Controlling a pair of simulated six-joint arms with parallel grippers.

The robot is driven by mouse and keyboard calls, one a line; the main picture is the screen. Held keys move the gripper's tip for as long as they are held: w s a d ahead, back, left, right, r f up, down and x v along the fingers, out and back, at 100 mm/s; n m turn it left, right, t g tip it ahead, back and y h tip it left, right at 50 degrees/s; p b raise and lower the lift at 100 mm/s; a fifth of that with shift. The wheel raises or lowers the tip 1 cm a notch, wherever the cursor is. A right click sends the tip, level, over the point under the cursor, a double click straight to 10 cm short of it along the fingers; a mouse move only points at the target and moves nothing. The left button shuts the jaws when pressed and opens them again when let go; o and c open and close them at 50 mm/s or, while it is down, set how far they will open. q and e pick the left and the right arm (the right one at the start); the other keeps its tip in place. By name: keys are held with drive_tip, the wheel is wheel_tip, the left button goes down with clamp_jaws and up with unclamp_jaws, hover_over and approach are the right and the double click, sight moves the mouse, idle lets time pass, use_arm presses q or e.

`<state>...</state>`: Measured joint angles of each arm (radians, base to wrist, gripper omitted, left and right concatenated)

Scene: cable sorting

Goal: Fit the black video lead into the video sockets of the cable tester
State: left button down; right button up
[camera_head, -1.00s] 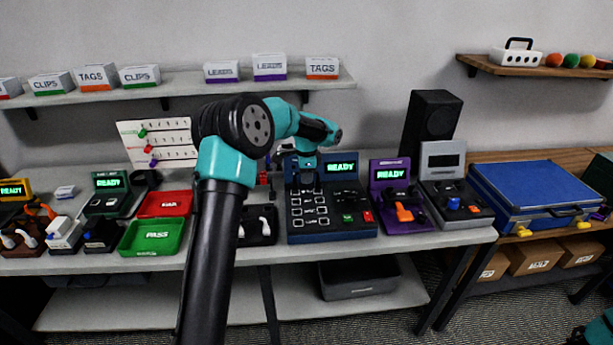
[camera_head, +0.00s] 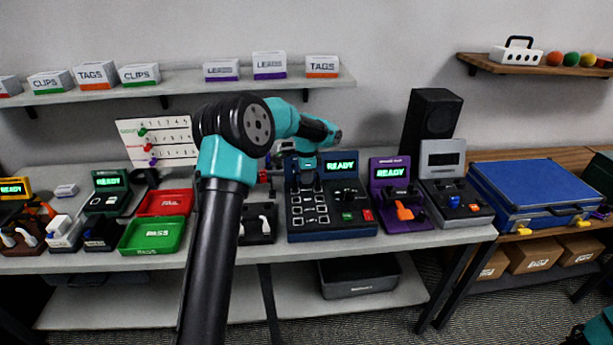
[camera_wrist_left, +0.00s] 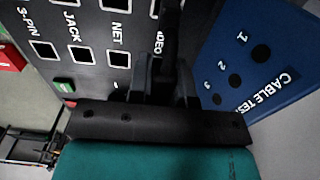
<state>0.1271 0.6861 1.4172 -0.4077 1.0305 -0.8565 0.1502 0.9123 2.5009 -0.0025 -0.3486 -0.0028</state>
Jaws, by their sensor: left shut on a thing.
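The cable tester (camera_head: 332,222) is a blue-framed box with a dark panel of paired sockets and a lit READY screen. It stands on the bench right of centre. My left gripper (camera_head: 306,178) is over the upper left of its panel. In the left wrist view the gripper (camera_wrist_left: 165,78) is shut on the black video lead (camera_wrist_left: 170,28), close to the partly hidden video label. The fingers hide the video sockets, so I cannot tell whether the plug is in them. The 3-pin, jack and net sockets (camera_wrist_left: 80,52) show beside it. My right gripper is out of view.
A purple unit (camera_head: 390,172) stands just right of the tester. A dark tray with white-handled items (camera_head: 258,235) lies to its left. Green (camera_head: 152,248) and red trays (camera_head: 164,195) sit further left. A blue case (camera_head: 530,185) is on the right-hand bench.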

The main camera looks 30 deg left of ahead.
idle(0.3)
use_arm(q)
drive_tip(key=shift+c, duration=2.1)
unclamp_jaws()
drive_tip(key=shift+r, duration=0.1)
drive_tip(key=shift+r, duration=3.85)
drive_tip(key=shift+d, duration=0.1)
